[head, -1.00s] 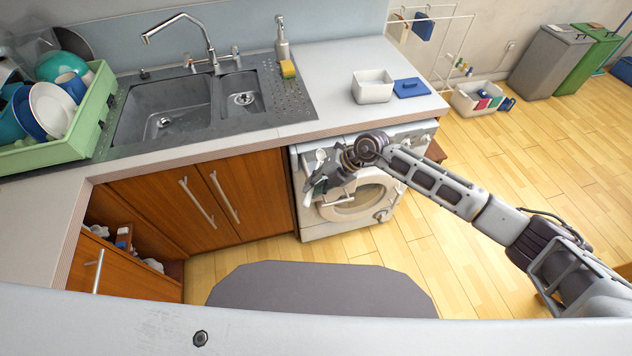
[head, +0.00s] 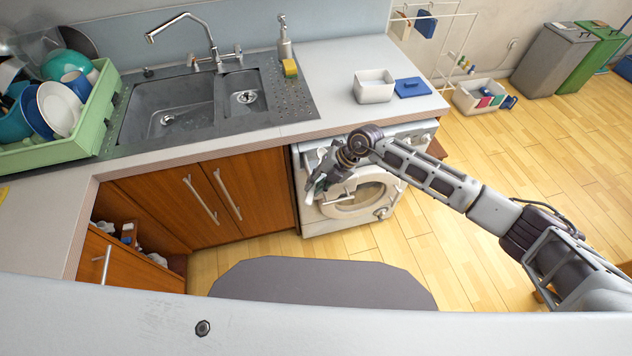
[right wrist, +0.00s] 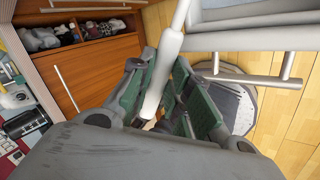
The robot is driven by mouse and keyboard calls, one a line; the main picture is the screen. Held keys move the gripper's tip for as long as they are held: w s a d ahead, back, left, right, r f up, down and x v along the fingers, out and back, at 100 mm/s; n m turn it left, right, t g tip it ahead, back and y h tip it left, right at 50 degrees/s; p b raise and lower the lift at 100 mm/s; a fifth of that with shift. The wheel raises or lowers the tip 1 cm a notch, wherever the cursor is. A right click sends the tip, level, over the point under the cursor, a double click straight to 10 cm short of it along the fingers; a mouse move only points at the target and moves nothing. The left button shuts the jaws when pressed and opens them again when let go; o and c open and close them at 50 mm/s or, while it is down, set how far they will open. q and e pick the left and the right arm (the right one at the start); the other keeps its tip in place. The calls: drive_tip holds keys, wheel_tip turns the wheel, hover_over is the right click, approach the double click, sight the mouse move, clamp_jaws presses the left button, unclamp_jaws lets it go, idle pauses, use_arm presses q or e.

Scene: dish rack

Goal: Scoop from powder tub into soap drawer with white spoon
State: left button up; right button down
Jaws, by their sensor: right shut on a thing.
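My right gripper (head: 320,182) is in front of the upper left of the washing machine (head: 384,210). In the right wrist view its green-padded fingers (right wrist: 160,100) are shut on a white handle, which I take for the white spoon (right wrist: 154,92). The spoon's bowl cannot be made out. The powder tub (head: 374,92) looks like the open white box on the counter, with a blue lid (head: 411,87) beside it. The gripper is below and left of the tub, apart from it. The soap drawer cannot be made out clearly behind the gripper. My left gripper is not in view.
The counter edge runs above my right gripper. Wooden cupboards with bar handles (head: 200,200) stand left of the machine. A sink (head: 170,110) and a green dish rack (head: 95,125) are farther left. The floor (head: 450,255) right of the machine is clear.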

drive_tip(key=shift+d+r+h+p, duration=0.1)
drive_tip(key=shift+r+h+p, duration=0.8)
drive_tip(key=shift+p, duration=0.6)
drive_tip(key=shift+s+d+r+g+h+p, duration=0.15)
drive_tip(key=shift+r+g+h+p, duration=0.2)
drive_tip(key=shift+h+p, duration=0.6)
drive_tip(key=shift+s+d+r+h+p, duration=0.1)
drive_tip(key=shift+r+h+p, duration=0.25)
drive_tip(key=shift+h, duration=0.4)
drive_tip(key=shift+d+r+h+p, duration=0.1)
drive_tip(key=shift+r+h+p, duration=0.2)
drive_tip(key=shift+h, duration=0.4)
